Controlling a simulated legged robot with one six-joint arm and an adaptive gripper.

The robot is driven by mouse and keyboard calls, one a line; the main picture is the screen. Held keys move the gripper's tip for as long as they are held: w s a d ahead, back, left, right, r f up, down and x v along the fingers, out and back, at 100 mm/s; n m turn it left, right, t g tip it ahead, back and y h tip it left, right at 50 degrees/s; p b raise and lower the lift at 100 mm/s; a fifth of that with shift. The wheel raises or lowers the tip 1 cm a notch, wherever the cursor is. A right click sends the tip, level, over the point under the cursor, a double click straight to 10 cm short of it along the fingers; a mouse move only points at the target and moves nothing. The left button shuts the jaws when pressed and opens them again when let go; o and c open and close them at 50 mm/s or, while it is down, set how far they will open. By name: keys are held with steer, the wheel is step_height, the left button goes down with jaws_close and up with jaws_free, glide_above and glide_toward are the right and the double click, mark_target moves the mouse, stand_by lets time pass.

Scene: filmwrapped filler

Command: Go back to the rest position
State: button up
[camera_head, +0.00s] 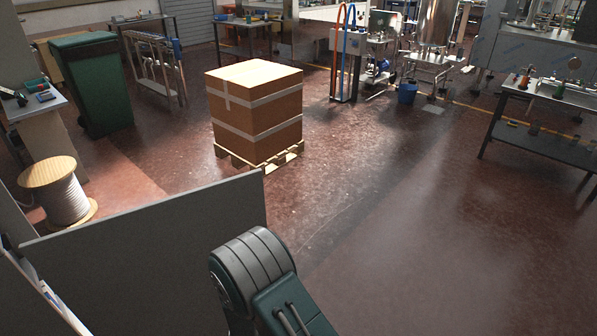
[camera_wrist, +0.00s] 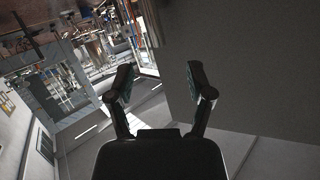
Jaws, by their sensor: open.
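My gripper (camera_wrist: 162,84) shows in the wrist view with its two fingers spread apart and nothing between them. A plain grey panel fills the right side of that view behind the fingers. The wrist view looks tilted, with the room's machinery at the upper left. In the head view a link of my arm (camera_head: 262,285) shows at the bottom centre, in front of the grey panel (camera_head: 150,245). The gripper itself is not visible in the head view.
A wrapped carton (camera_head: 255,105) stands on a wooden pallet (camera_head: 262,163). A green bin (camera_head: 95,85) and a cable spool (camera_head: 62,200) are at the left. A workbench (camera_head: 545,125) stands at the right. The floor (camera_head: 430,220) at centre right is clear.

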steer(key=w+d+r+g+y, duration=0.1)
steer(key=w+d+r, duration=0.1)
steer(key=r, duration=0.5)
steer(key=w+d+r+g, duration=0.1)
steer(key=d+r, duration=0.1)
steer(key=r, duration=0.5)
steer(key=s+d+r+g, duration=0.1)
steer(key=s+d+r, duration=0.1)
steer(key=d+r, duration=0.3)
steer(key=s+d+r+g, duration=0.2)
steer(key=s+d+r, duration=0.1)
steer(key=r, duration=0.4)
steer(key=s+d+r+g+h, duration=0.1)
steer(key=s+d+r, duration=0.3)
steer(key=s+d, duration=0.4)
steer(key=s+d+r+n+g+h, duration=0.1)
steer(key=s+d+r+g, duration=0.1)
steer(key=s+d+r, duration=0.3)
steer(key=s+d, duration=0.4)
steer(key=s, duration=0.7)
steer(key=shift+s+r+n+g, duration=0.15)
steer(key=shift+s+n+g, duration=0.15)
steer(key=shift+s, duration=0.05)
